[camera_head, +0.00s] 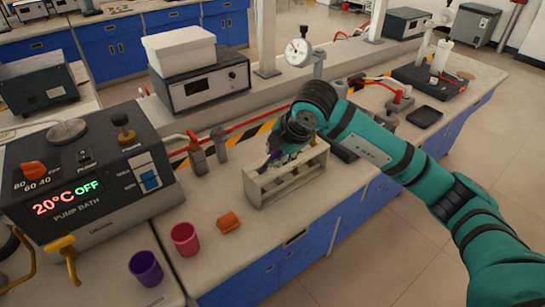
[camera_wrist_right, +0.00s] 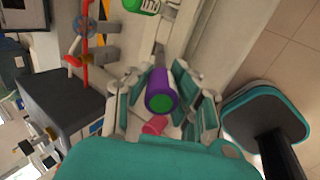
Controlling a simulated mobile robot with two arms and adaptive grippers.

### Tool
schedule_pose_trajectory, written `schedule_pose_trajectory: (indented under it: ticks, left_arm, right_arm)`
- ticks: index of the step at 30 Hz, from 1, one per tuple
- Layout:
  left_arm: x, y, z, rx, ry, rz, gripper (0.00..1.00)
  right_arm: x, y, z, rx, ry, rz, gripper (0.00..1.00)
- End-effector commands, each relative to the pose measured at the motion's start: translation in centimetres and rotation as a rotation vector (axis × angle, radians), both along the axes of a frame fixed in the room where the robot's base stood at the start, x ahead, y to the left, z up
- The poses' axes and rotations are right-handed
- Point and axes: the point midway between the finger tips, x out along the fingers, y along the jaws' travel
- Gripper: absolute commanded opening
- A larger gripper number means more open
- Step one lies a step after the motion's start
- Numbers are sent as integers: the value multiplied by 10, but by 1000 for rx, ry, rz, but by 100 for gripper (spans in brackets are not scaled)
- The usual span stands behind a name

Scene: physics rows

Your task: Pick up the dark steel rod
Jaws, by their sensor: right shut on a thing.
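My right gripper (camera_head: 280,150) is over the wooden rack (camera_head: 268,195) on the bench. In the right wrist view its fingers (camera_wrist_right: 160,100) close around a purple cylinder with a green end (camera_wrist_right: 161,92), which looks like a tool handle. A grey shaft (camera_wrist_right: 161,58) runs on from it. In the head view the gripper mostly hides the held thing, so I cannot tell whether it is clear of the rack. A pink piece (camera_wrist_right: 155,125) shows close to the fingers in the wrist view. I cannot make out a separate dark steel rod. My left gripper is out of view.
A pump bath (camera_head: 85,180) stands at the left. A pink cup (camera_head: 185,238), a purple cup (camera_head: 146,268) and an orange block (camera_head: 228,222) sit left of the rack. A grey instrument (camera_head: 205,82) with a white box (camera_head: 180,48) stands behind. A dark tray (camera_head: 424,116) lies right.

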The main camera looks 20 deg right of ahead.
Motion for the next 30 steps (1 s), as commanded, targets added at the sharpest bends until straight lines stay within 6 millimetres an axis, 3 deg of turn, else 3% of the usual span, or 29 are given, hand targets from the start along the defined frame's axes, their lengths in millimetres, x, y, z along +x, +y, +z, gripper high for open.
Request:
schedule_pose_trajectory:
  ticks: [8,17,24,30]
  left_arm:
    - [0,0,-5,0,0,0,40]
    - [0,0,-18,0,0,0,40]
    - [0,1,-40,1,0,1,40]
    - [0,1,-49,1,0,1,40]
  right_arm:
    - [-7,-4,15,0,-5,0,0]
    - [-33,-15,65,0,-9,1,0]
    - [-102,-41,57,-4,-4,-1,0]
    - [-142,-55,58,-4,-3,-2,0]
